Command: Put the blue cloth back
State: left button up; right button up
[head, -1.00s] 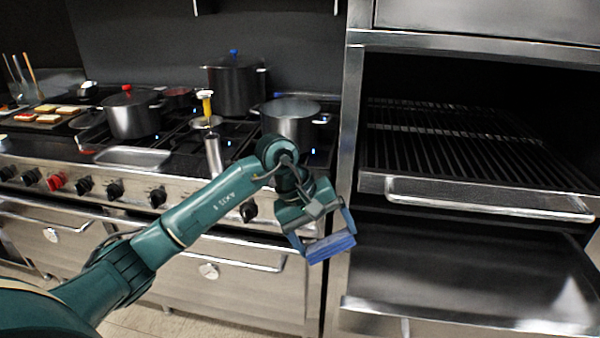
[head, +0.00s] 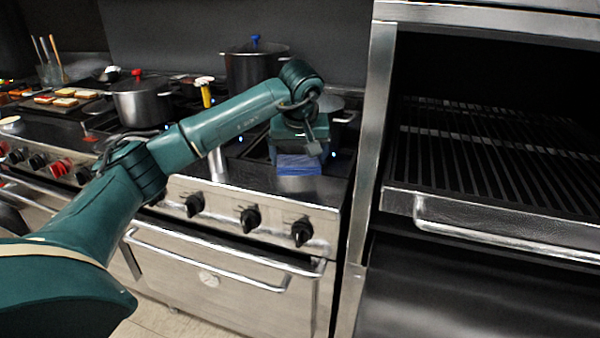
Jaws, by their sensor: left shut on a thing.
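The blue cloth (head: 299,165) is a small folded block in the head view, at the front right of the stove top (head: 240,183). My left gripper (head: 298,154) is shut on it from above, with the arm reaching in from the left. I cannot tell whether the cloth touches the stove's front ledge or hangs just above it. My right gripper is not in view.
A steel pot (head: 335,104) stands behind my left gripper, partly hidden by it. A dark pot with a blue knob (head: 254,66) and a red-knobbed pot (head: 142,98) stand farther left. The grill unit (head: 500,160) is on the right.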

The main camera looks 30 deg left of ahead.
aim_at(299, 163)
pick_arm(q)
notch_tip(299, 163, down, 4)
jog(key=shift+f, duration=0.15)
jog(key=o, duration=0.8)
jog(key=shift+c, duration=0.2)
jog(key=v, duration=1.2)
jog(key=shift+w, duration=0.1)
